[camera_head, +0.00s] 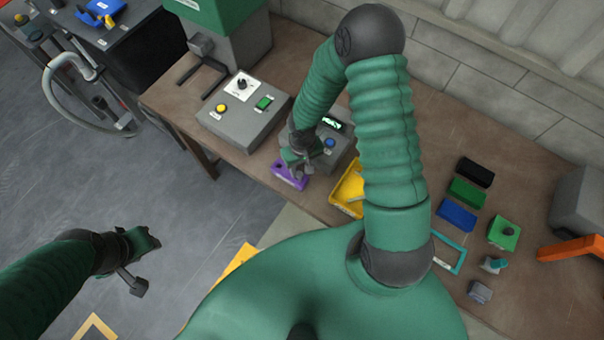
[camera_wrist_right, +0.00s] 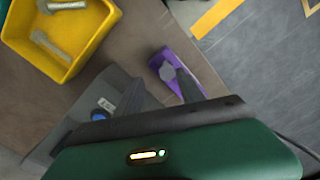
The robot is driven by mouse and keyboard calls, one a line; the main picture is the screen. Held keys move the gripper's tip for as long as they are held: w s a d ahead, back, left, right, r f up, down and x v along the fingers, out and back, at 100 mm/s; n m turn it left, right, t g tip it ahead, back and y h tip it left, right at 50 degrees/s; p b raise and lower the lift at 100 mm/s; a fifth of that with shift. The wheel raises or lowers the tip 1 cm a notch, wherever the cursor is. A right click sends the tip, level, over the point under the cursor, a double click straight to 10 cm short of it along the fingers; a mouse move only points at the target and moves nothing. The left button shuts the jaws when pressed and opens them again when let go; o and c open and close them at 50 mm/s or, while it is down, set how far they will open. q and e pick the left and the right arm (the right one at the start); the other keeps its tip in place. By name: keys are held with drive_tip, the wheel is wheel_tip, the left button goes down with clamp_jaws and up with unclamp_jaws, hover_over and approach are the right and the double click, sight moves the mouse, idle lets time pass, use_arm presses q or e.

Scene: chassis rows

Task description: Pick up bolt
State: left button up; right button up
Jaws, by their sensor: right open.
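Two grey bolts show in the right wrist view: one bolt (camera_wrist_right: 52,46) lies inside the yellow bin (camera_wrist_right: 68,72), and another (camera_wrist_right: 66,5) lies at its upper edge, partly cut off. The yellow bin also shows in the head view (camera_head: 347,190), partly hidden by my right arm. My right gripper (camera_head: 298,166) is open, pointing down over the purple tray (camera_head: 288,178), left of the bin. The purple tray (camera_wrist_right: 158,62) lies behind a grey finger in the wrist view; whether it holds a bolt is unclear. My left gripper (camera_head: 138,268) hangs over the floor, away from the table.
A grey control box (camera_head: 240,125) with a yellow button and a second box with a blue button (camera_head: 330,142) stand behind the tray. Black, green and blue blocks (camera_head: 458,215) and an orange piece (camera_head: 572,249) lie at the right. Bare table (camera_head: 240,172) shows left of the tray.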

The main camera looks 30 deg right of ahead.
sight(300, 172)
drive_tip(key=f, duration=0.2)
drive_tip(key=shift+a+f, duration=0.25)
drive_tip(key=shift+f, duration=0.15)
drive_tip(key=shift+a, duration=0.3)
drive_tip(key=shift+s+a+r, duration=0.15)
drive_tip(key=shift+a, duration=0.4)
drive_tip(key=shift+c, duration=0.2)
drive_tip(key=shift+a, duration=0.1)
drive_tip(key=shift+c, duration=1.3)
drive_tip(key=shift+d, duration=0.4)
drive_tip(key=c, duration=0.5)
drive_tip(key=shift+d, duration=0.25)
clamp_jaws()
drive_tip(key=shift+d+f, duration=0.2)
drive_tip(key=shift+d, duration=0.05)
use_arm(q)
drive_tip(key=shift+s+a, duration=0.1)
drive_tip(key=shift+a, duration=0.3)
use_arm(e)
drive_tip(key=shift+a, duration=0.1)
